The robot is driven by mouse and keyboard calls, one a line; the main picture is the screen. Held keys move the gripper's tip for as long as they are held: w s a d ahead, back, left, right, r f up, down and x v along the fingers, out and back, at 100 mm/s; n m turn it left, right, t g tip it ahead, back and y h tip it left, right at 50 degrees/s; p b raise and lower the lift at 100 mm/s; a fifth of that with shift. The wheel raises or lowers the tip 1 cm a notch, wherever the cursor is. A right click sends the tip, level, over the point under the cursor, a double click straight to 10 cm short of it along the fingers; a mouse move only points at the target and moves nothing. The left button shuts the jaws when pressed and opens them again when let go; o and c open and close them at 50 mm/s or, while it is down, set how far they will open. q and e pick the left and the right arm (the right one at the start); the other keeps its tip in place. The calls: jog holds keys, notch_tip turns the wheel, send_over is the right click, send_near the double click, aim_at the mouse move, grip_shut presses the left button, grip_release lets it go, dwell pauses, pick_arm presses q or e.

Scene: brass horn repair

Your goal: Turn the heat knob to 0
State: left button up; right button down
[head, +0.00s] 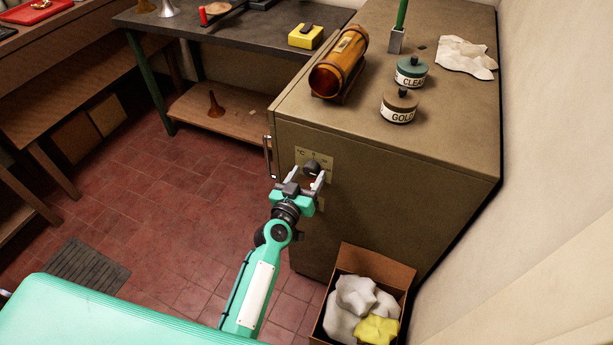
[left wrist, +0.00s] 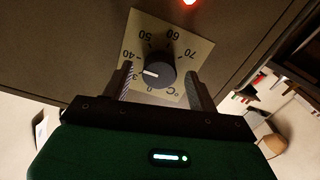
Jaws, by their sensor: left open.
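The black heat knob (head: 311,167) sits on a cream dial plate (head: 301,153) on the front of a brown-grey cabinet (head: 380,185). In the left wrist view the knob (left wrist: 160,72) has a white pointer line aimed left, near the 30 mark, which is partly hidden by a finger. The 0 is just below the knob; 40, 50, 60 and 70 run around the plate (left wrist: 160,22). My left gripper (head: 306,179) is open, its fingers on either side of the knob; in the wrist view the gripper (left wrist: 159,75) shows gaps beside the knob. My right gripper is not in view.
A red light (left wrist: 190,2) glows by the dial plate. A vertical handle (head: 268,156) is at the cabinet's left edge. A cardboard box (head: 384,262) with rags stands on the floor at right. A brown tube (head: 339,62) and jars lie on top.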

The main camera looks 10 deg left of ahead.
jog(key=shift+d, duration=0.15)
pick_arm(q)
jog(key=shift+c, duration=0.2)
jog(key=c, duration=0.9)
jog(key=shift+c, duration=0.2)
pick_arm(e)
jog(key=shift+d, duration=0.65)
